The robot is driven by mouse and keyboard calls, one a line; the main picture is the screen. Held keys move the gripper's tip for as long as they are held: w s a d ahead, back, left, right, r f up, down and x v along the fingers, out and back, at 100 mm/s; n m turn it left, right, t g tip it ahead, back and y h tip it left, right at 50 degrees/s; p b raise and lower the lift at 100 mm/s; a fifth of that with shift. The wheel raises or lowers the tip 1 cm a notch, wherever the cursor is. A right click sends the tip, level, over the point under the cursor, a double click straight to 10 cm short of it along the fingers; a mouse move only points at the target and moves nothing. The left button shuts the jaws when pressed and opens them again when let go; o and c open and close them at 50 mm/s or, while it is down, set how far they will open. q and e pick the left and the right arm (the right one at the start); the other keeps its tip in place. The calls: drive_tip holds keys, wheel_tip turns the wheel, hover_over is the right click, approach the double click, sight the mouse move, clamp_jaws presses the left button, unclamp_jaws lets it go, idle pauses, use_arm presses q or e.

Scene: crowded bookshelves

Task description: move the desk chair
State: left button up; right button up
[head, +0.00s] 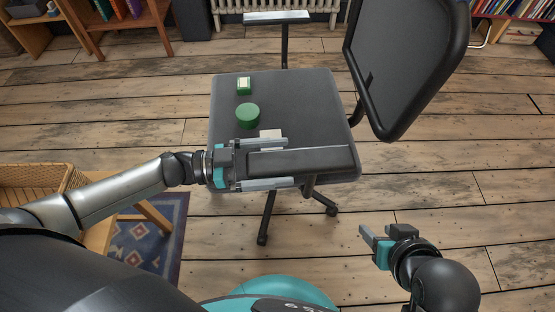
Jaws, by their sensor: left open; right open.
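The desk chair (310,105) has a dark grey seat, with its mesh backrest (405,60) on the right. Its near armrest (318,160) lies along the seat's near edge. The far armrest (277,17) is at the top. My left gripper (289,162) is open, with one finger on each side of the near armrest's left end; contact is not clear. My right gripper (384,233) is open and empty over the floor, below and right of the seat. A green box (243,86), a green round object (247,117) and a small pale object (270,135) are on the seat.
A wicker basket (35,178) on a wooden stand and a patterned rug (150,240) are at the lower left. Shelves and a radiator (290,8) line the back. Bare plank floor (470,180) is open to the right.

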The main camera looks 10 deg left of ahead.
use_arm(q)
drive_tip(key=shift+d, duration=0.15)
clamp_jaws()
idle(0.9)
